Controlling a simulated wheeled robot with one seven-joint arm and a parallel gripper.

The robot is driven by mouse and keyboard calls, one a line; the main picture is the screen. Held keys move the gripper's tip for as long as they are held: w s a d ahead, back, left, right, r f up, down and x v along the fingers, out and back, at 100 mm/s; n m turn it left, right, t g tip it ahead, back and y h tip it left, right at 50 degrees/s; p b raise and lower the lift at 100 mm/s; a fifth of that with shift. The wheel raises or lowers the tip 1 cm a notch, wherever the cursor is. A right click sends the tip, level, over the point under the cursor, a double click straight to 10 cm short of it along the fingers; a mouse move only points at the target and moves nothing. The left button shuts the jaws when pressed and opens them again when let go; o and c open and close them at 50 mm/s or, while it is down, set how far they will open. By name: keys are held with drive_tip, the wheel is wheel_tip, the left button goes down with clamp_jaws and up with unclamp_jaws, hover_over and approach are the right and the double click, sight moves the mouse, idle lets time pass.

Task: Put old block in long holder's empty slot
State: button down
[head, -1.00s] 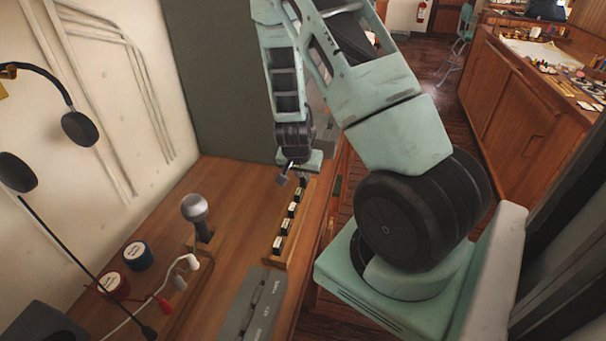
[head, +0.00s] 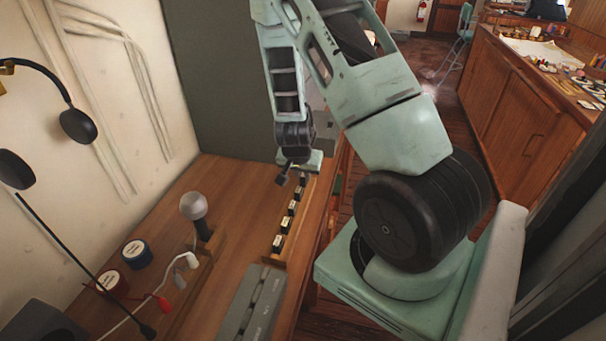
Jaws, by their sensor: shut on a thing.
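The long holder (head: 271,259) is a narrow wooden rack along the right edge of the desk. Several black blocks with pale labels stand in a row in it, the nearest block (head: 278,243) at its near end. My gripper (head: 294,177) points down over the far end of the holder. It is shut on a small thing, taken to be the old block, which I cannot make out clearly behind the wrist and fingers. The empty slot cannot be picked out; the far end of the holder is partly covered by my gripper.
A microphone (head: 195,212) stands left of the holder. A grey box (head: 250,300) with labels lies at the near end. Bare desktop lies between the microphone and the holder.

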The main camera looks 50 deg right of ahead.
drive_tip(key=shift+f+b, duration=0.35)
drive_tip(key=shift+b, duration=0.05)
idle(0.9)
idle(0.4)
drive_tip(key=c, duration=1.3)
unclamp_jaws()
drive_tip(key=shift+c, duration=0.2)
drive_tip(key=p+v, duration=0.5)
drive_tip(key=v, duration=1.2)
drive_tip(key=shift+a+p, duration=0.2)
drive_tip(key=shift+p, duration=0.1)
drive_tip(key=shift+r, duration=0.1)
